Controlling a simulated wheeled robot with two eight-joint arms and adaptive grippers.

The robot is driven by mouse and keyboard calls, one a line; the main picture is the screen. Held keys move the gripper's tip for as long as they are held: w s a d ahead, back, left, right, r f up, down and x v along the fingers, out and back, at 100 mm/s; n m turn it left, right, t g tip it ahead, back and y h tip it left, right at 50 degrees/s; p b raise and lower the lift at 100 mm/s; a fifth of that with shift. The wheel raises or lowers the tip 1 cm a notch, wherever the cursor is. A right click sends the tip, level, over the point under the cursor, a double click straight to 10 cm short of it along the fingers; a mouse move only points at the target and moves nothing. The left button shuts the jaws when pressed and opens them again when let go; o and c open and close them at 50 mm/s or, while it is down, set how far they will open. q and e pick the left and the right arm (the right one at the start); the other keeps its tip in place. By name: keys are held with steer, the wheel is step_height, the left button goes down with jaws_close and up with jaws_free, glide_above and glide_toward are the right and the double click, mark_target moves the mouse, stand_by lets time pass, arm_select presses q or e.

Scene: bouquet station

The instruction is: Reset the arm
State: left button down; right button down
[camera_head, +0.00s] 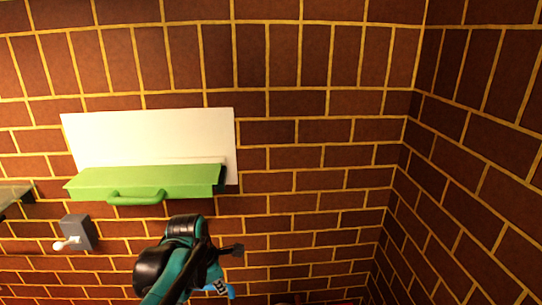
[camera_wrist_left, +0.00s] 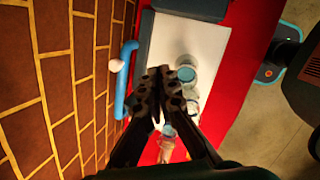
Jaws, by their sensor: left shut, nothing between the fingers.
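My left arm rises from the bottom of the head view, with its dark left gripper (camera_head: 236,250) in front of the brick wall, below and right of the green box front. In the left wrist view the gripper (camera_wrist_left: 160,76) has its fingertips together with nothing between them. Below it lies a red surface (camera_wrist_left: 232,85) with a white panel (camera_wrist_left: 205,45). A clear round glass-like vessel (camera_wrist_left: 187,73) is just beyond the fingertips, partly hidden by them. My right gripper is in neither view.
A green box front with a handle (camera_head: 140,180) sits against a white panel (camera_head: 150,135) on the wall. A grey lever box (camera_head: 80,231) is at the left. A blue curved tube (camera_wrist_left: 122,80) runs beside the wall. The wall's right part is clear.

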arm_select(q)
steer(key=s+a+f+m+t+b, duration=0.2)
steer(key=s+f+m+b, duration=0.4)
steer(key=m, duration=0.5)
steer(key=s+a+f+m+t+y+b, duration=0.1)
steer(key=s+a+f+m+t+b, duration=0.1)
steer(key=s+f+m+b, duration=0.3)
steer(key=s+f+m, duration=0.4)
steer(key=f+m, duration=0.2)
steer(key=m, duration=0.1)
steer(key=shift+m+b, duration=0.3)
steer(key=shift+b, duration=0.05)
stand_by(1.3)
